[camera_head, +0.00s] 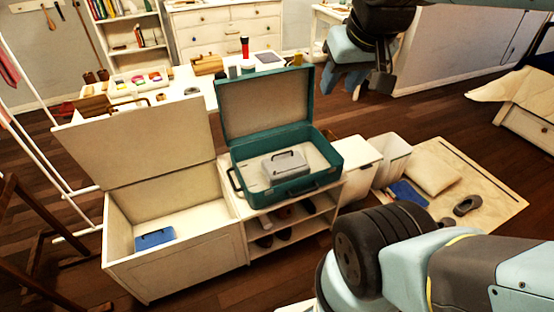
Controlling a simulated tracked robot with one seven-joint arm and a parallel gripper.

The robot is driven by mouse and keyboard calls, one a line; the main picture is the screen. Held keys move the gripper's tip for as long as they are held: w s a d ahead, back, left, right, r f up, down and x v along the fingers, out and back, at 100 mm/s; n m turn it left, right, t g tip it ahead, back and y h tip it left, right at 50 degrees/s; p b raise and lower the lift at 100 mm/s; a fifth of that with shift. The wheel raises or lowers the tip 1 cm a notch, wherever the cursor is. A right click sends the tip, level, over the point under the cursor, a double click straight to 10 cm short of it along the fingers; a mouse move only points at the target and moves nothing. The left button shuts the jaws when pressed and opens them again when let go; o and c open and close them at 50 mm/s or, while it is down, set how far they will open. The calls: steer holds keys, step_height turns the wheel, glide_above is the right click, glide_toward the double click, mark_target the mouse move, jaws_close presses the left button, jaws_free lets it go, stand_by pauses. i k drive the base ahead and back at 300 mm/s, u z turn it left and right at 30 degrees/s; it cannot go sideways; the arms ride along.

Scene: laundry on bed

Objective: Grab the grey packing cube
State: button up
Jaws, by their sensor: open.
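The grey packing cube (286,167) lies inside the open teal suitcase (327,147), near the middle of its base. It is a grey box shape with a dark handle on top. The suitcase stands on a low white shelf unit, its lid raised at the back. My gripper (368,88) is at the upper right, open and empty, well above and to the right of the suitcase. Part of its fingers is hard to make out.
An open white chest (180,268) at left holds a blue item (155,239). A white bin (392,160) stands right of the shelf unit (291,240). A mat with a cushion (431,172) and shoes lies at right. A cluttered table is behind the suitcase.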

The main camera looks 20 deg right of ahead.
mark_target(289, 165)
steer(key=u, duration=0.05)
steer(key=i, duration=0.9)
steer(key=z, duration=0.1)
